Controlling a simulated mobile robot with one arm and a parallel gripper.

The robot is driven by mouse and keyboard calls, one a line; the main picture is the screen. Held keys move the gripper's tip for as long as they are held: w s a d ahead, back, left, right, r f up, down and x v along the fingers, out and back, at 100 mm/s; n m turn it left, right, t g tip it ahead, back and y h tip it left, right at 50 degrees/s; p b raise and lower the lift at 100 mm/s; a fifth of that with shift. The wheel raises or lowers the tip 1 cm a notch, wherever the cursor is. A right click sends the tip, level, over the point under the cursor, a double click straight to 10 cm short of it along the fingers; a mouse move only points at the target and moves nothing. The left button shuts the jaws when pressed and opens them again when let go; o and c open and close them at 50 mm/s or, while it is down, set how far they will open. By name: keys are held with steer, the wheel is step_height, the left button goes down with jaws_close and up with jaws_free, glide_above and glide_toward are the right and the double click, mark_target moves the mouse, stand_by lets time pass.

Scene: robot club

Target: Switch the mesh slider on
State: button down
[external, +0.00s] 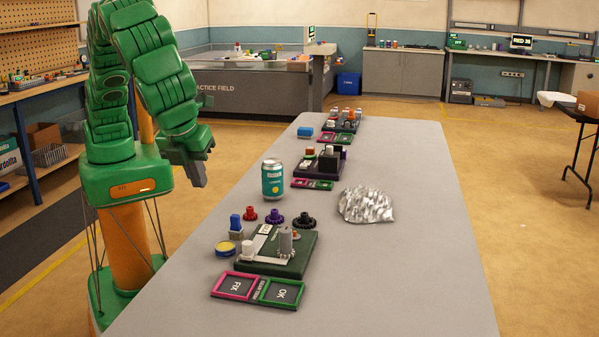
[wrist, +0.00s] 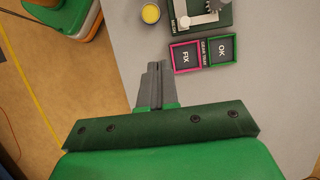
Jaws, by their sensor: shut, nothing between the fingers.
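A dark green gear board (external: 297,263) lies on the near part of the grey table; its top part is cut off in the wrist view (wrist: 226,15). On it are a white knob (external: 247,249), a pale strip and a grey cylinder (external: 286,240). A small label beside the pale strip (wrist: 198,19) seems to read MESH; I take the slider to be there, but cannot tell its setting. My gripper (external: 198,181) is shut and empty. It is left of the table edge in the external view, apart from the board. The wrist view shows its fingers (wrist: 155,72) together.
FIX (external: 235,286) and OK (external: 282,292) trays lie in front of the board. A yellow-topped tin (external: 226,248), a blue-topped block (external: 235,224), several gears, a teal can (external: 272,180) and a crumpled silver bag (external: 367,205) stand around it. The table's right side is clear.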

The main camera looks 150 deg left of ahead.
steer(key=w+f+m, duration=0.1)
steer(key=w+f, duration=0.5)
steer(key=f, duration=0.1)
steer(key=shift+a+f+m, duration=0.15)
steer(key=shift+a+m, duration=0.25)
steer(key=shift+f, duration=0.1)
glide_toward(244, 256)
steer(key=f, duration=0.1)
steer(key=w+d+f, duration=0.1)
steer(key=d+f, duration=0.1)
steer(key=shift+w+d+f, duration=0.2)
steer(key=shift+w+f, duration=0.15)
steer(key=shift+f, duration=0.05)
steer(key=shift+s+a+f, duration=0.25)
steer(key=shift+s+a, duration=0.55)
steer(key=shift+a, duration=0.25)
steer(key=shift+s+a, duration=0.4)
steer(key=shift+a, duration=0.25)
steer(key=shift+s, duration=0.1)
steer(key=shift+s+a, duration=2)
steer(key=shift+a, duration=0.05)
